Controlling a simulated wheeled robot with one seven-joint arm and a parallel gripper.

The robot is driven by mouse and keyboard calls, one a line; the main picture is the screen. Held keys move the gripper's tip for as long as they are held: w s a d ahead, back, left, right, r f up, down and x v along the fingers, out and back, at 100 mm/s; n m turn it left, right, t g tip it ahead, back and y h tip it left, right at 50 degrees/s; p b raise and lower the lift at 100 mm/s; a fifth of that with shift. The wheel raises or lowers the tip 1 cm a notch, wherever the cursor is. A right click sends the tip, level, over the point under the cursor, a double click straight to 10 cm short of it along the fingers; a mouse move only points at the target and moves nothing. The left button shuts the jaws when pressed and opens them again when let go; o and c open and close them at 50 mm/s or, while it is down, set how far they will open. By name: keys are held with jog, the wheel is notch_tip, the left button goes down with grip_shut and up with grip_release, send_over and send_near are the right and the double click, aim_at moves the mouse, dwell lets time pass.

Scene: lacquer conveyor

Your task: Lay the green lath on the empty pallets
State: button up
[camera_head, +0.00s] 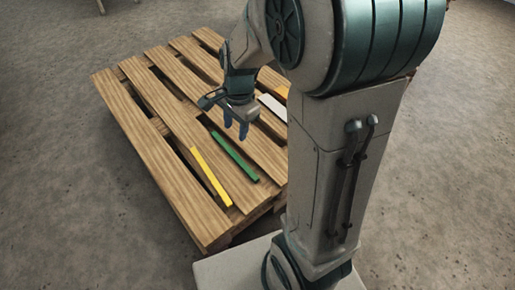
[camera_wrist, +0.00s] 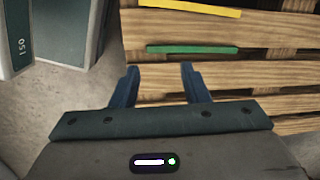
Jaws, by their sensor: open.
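The green lath (camera_head: 235,157) lies on the slats of a wooden pallet (camera_head: 126,110), near the pallet's front right side. In the wrist view the green lath (camera_wrist: 192,49) lies crosswise beyond my fingertips. My gripper (camera_head: 236,131) is open and empty, above the pallet close to the far end of the green lath. In the wrist view the fingers of my gripper (camera_wrist: 159,70) stand apart with nothing between them. The pallet's slats also show in the wrist view (camera_wrist: 285,28).
A yellow lath (camera_head: 211,177) lies on the pallet left of the green one, roughly parallel. The pallet's left slats are bare. Open floor (camera_head: 60,200) surrounds the pallet.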

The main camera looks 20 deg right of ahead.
jog(key=s+r+n, duration=0.2)
jog(key=s+n, duration=0.4)
jog(key=s+d+r+n+h, duration=0.1)
jog(key=s+r+n, duration=0.1)
jog(key=s+n, duration=0.5)
jog(key=shift+r+t, duration=0.35)
jog(key=shift+t, duration=0.05)
jog(key=shift+w+d+r, duration=0.1)
jog(key=w+d+r+n+t+h+p, duration=0.1)
jog(key=w+r+t+p, duration=0.15)
jog(key=r+p, duration=0.75)
jog(key=w+d+r+n+t+p, duration=0.1)
jog(key=w+r+p, duration=0.3)
jog(key=r+p, duration=0.65)
jog(key=s+a+r+m+g+p, duration=0.1)
jog(key=s+r+p, duration=0.2)
jog(key=r+p, duration=0.2)
jog(key=s+r+m+g+p, duration=0.1)
jog(key=s+r+p, duration=0.2)
jog(key=r+p, duration=0.2)
notch_tip(320, 180, up, 4)
jog(key=shift+s+a+f+y+p, duration=0.15)
jog(key=shift+s+a+y+p, duration=0.15)
jog(key=shift+a+y+p, duration=0.1)
jog(key=shift+c, duration=0.5)
